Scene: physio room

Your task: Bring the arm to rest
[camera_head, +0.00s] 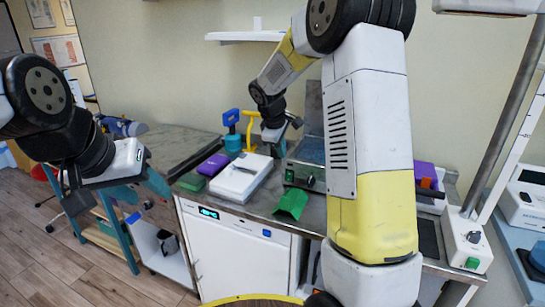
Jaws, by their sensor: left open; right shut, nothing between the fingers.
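My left gripper (120,186) is at the left, pointing down and open. It is in front of the teal-framed bench, with nothing seen in it. My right arm (372,130) rises through the middle of the view and bends over at the top. Its forearm (282,66) reaches down to the back of the counter. My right gripper (277,146) is small there, shut and empty, behind the white box (241,178). Whether it touches anything on the counter cannot be told.
The counter (262,208) holds a purple block (214,164), a green block (190,181), a green folded piece (291,203) and a yellow-handled item (250,124). A white shelf (245,36) is on the wall. A pole stand (466,240) stands at the right.

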